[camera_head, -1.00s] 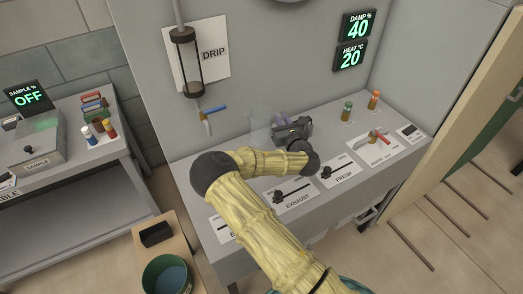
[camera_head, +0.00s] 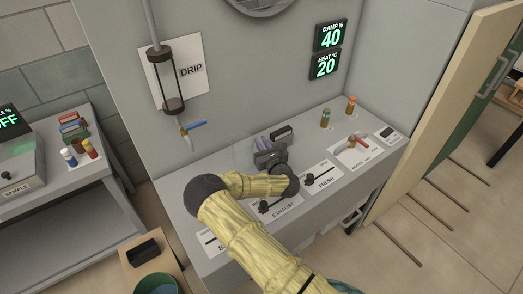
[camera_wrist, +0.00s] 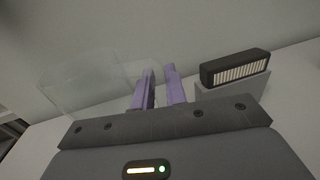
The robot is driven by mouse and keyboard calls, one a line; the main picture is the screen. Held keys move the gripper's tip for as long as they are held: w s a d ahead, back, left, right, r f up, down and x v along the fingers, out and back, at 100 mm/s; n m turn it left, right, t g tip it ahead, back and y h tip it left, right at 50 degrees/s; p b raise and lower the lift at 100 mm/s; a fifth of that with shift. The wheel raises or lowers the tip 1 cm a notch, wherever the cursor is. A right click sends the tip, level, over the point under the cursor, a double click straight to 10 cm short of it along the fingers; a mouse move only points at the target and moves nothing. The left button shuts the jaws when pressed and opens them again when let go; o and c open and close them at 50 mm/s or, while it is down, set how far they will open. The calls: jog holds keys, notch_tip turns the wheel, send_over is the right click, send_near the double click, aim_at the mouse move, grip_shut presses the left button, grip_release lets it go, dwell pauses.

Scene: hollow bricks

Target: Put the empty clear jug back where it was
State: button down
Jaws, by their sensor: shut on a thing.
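The clear jug (camera_wrist: 85,92) shows faintly in the wrist view, left of the purple fingers, near the pale wall. In the head view it is a barely visible pale outline (camera_head: 242,153) left of my gripper. My gripper (camera_head: 262,143) is low over the back of the grey counter (camera_head: 215,172), below and right of the drip tap. Its purple fingers also show in the wrist view (camera_wrist: 160,85), close together and shut on the jug's right side. The exact grip point is too faint to see. I cannot tell whether the jug's base touches the counter.
A dark grilled box (camera_wrist: 235,68) stands just right of the fingers.

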jog(key=shift+f+p, duration=0.45)
jog(key=shift+f, duration=1.4)
jog(key=shift+f, duration=0.2)
jog(key=c, duration=1.4)
grip_release()
jog(key=shift+c, duration=0.2)
jog(key=shift+r, duration=0.15)
jog(key=shift+s, duration=0.1)
